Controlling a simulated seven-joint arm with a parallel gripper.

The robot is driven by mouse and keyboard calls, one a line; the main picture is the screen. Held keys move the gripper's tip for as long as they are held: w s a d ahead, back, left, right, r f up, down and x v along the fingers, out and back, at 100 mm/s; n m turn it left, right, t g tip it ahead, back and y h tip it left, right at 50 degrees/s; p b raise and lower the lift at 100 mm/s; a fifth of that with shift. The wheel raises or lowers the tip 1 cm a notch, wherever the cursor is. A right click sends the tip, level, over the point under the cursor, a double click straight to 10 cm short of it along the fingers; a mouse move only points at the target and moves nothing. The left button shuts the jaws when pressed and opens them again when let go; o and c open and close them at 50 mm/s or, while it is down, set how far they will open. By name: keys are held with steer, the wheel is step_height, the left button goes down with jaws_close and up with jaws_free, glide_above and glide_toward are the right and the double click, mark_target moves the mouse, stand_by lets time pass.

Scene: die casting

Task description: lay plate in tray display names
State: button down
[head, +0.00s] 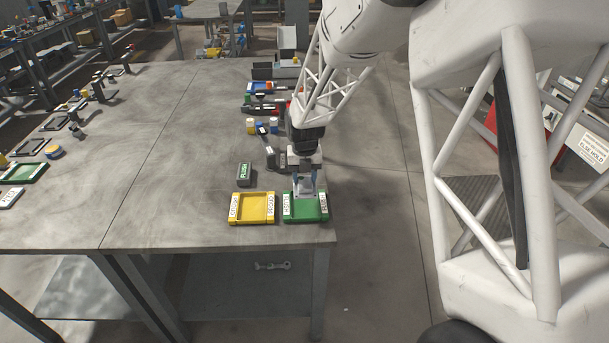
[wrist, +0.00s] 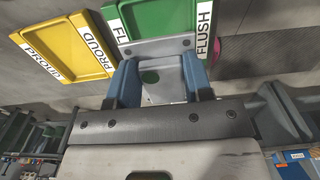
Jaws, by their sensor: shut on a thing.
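My gripper (head: 306,183) is shut on a grey plate, low over the near side of the table. In the wrist view its two blue fingers (wrist: 162,76) grip the plate (wrist: 165,92) by opposite sides. The plate has a round hole with green showing through. The plate is over part of the green tray (head: 312,214), labelled FLUSH on its sides; I cannot tell whether they touch. The yellow tray (head: 252,221), labelled PROUD, is just left of it and empty. Both trays also show in the wrist view, green (wrist: 160,28) and yellow (wrist: 50,45).
Small blue, yellow and white blocks (head: 262,126) and a dark fixture (head: 275,157) stand behind the gripper. More trays and parts line the table's left side (head: 22,172). The middle of the table is clear. The right table edge is close to the green tray.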

mark_target(304, 201)
steer(key=shift+f, duration=0.15)
stand_by(0.3)
steer(key=shift+f, duration=2.95)
steer(key=shift+f, duration=0.85)
steer(key=shift+c, duration=1.9)
jaws_free()
